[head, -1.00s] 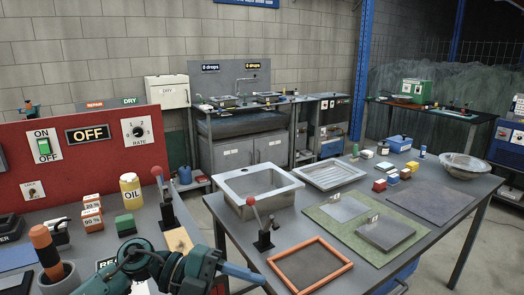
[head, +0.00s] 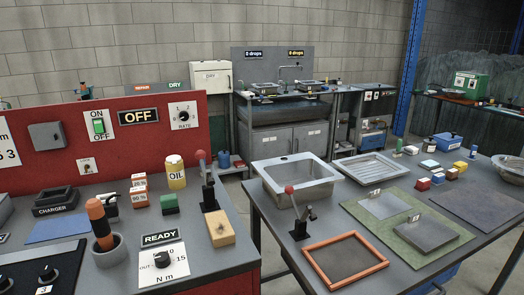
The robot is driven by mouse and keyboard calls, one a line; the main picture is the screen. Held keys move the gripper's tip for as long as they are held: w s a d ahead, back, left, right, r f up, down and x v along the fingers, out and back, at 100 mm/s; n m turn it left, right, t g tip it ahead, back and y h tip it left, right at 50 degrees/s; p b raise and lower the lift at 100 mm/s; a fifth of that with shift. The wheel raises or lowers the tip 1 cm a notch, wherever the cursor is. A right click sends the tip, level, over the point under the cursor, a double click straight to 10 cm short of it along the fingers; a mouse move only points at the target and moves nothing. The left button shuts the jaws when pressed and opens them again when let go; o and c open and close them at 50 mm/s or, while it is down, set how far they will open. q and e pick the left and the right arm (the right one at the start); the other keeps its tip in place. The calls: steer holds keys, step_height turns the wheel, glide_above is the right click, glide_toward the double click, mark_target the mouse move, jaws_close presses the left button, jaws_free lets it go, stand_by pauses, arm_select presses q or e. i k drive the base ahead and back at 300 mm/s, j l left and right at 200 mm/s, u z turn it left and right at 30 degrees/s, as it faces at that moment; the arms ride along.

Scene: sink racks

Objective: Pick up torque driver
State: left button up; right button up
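A tool with an orange and dark handle (head: 98,217), which looks like the torque driver, stands upright in a grey round cup (head: 110,252) on the left bench. Its lower end is hidden inside the cup. Neither of my grippers shows in the head view.
The charger (head: 56,206) is behind the cup, near a red panel (head: 60,135). A READY dial plate (head: 162,262) and a wooden block (head: 221,228) lie right of the cup. A red-knobbed lever (head: 208,185) stands behind the block. A gap separates this bench from the sink bench.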

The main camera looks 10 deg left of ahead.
mark_target(98, 219)
steer(key=u, duration=1.4)
